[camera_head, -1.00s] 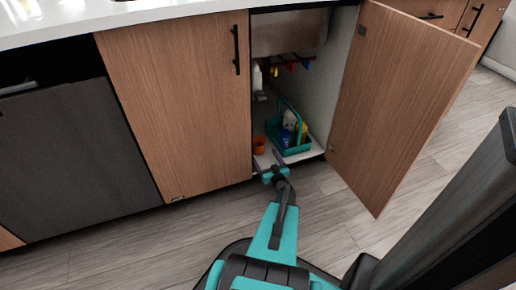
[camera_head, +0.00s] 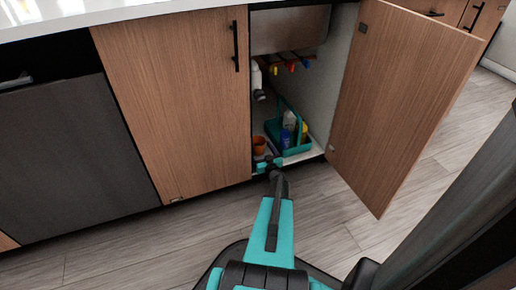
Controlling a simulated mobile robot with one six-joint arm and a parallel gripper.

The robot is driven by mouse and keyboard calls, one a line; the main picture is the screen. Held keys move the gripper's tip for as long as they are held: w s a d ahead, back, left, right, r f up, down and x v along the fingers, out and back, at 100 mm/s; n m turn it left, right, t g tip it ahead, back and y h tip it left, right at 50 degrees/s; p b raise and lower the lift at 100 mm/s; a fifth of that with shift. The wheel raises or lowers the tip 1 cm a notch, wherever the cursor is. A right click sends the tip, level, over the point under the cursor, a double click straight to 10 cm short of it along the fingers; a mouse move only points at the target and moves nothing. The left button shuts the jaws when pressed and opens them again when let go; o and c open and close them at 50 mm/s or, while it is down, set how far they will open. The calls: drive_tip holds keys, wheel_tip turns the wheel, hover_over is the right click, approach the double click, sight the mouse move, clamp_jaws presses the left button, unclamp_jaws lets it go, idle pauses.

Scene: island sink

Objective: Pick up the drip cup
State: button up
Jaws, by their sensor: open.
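An orange cup (camera_head: 259,144), which looks like the drip cup, stands on the floor of the open sink cabinet, near the left side of the opening. My gripper (camera_head: 266,156) is at the cabinet's front edge, just in front of the cup. Its jaws are open and point into the cabinet toward the cup. The fingers are small and partly overlap the cup's lower part, so I cannot tell whether they touch it or lie around it.
A teal caddy (camera_head: 293,151) with several bottles stands close to the right of the cup. Pipes with coloured valve handles (camera_head: 291,65) hang above. The open door (camera_head: 397,105) is on the right, the closed door (camera_head: 178,105) on the left.

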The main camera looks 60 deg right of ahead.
sight(255, 144)
drive_tip(key=shift+f+b+x, duration=0.15)
drive_tip(key=shift+b+x, duration=0.45)
drive_tip(key=shift+x, duration=0.2)
drive_tip(key=shift+f+b+x, duration=0.1)
drive_tip(key=shift+b+x, duration=0.5)
drive_tip(key=shift+x, duration=0.15)
drive_tip(key=shift+b+x, duration=0.4)
drive_tip(key=shift+x, duration=0.65)
drive_tip(key=shift+w+a+r, duration=0.1)
drive_tip(key=shift+r, duration=0.1)
drive_tip(key=c, duration=1.1)
